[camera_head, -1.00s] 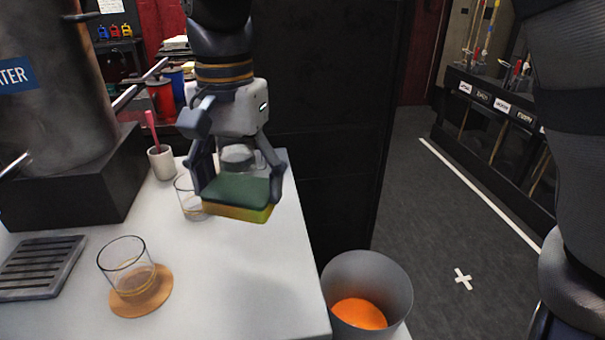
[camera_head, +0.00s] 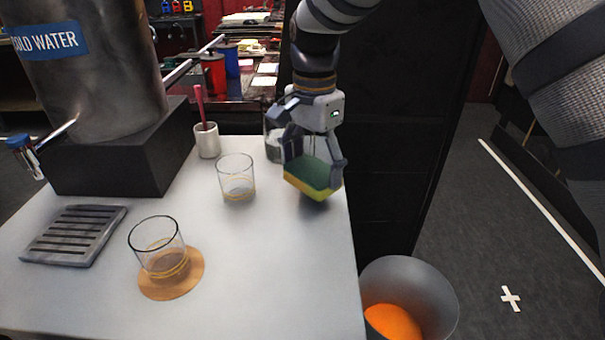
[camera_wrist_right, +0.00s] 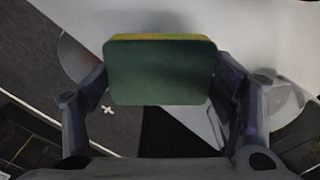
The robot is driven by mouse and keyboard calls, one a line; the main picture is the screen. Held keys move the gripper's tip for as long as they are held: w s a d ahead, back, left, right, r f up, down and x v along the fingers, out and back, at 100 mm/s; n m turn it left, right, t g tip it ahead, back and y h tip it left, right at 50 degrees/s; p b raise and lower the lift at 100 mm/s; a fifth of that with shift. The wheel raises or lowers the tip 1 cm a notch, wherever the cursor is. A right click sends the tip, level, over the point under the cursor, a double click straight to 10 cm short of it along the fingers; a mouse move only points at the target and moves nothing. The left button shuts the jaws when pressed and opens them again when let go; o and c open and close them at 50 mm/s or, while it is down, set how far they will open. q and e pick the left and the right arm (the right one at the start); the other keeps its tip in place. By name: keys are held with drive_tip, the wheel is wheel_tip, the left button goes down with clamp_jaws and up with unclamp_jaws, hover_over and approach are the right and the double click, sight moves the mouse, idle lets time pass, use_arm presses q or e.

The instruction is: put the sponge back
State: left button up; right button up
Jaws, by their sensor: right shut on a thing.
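The sponge (camera_head: 312,178) is green on top and yellow below. My right gripper (camera_head: 314,165) is shut on it, with a finger at either side, near the right edge of the white table. The sponge looks slightly tilted and a little above the tabletop; I cannot tell whether it touches. In the right wrist view the sponge (camera_wrist_right: 160,72) fills the space between the fingers, green face towards the camera. My left gripper is not in view.
A glass (camera_head: 237,178) stands left of the sponge, another glass (camera_head: 274,142) behind it. A third glass (camera_head: 158,247) sits on a round coaster (camera_head: 190,284). A drip tray (camera_head: 73,235), a white cup (camera_head: 207,141) and the water tank (camera_head: 95,75) are left. A grey bin (camera_head: 435,300) stands right of the table.

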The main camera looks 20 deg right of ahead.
sight(314, 167)
drive_tip(key=shift+w+d+f, duration=0.15)
drive_tip(key=shift+f, duration=0.8)
drive_tip(key=shift+w+d+f, duration=0.1)
drive_tip(key=shift+w+f, duration=0.05)
drive_tip(key=shift+f, duration=0.75)
drive_tip(key=shift+f, duration=0.2)
drive_tip(key=o, duration=1.2)
wheel_tip(314, 167, up, 12)
drive_tip(key=shift+r, duration=0.2)
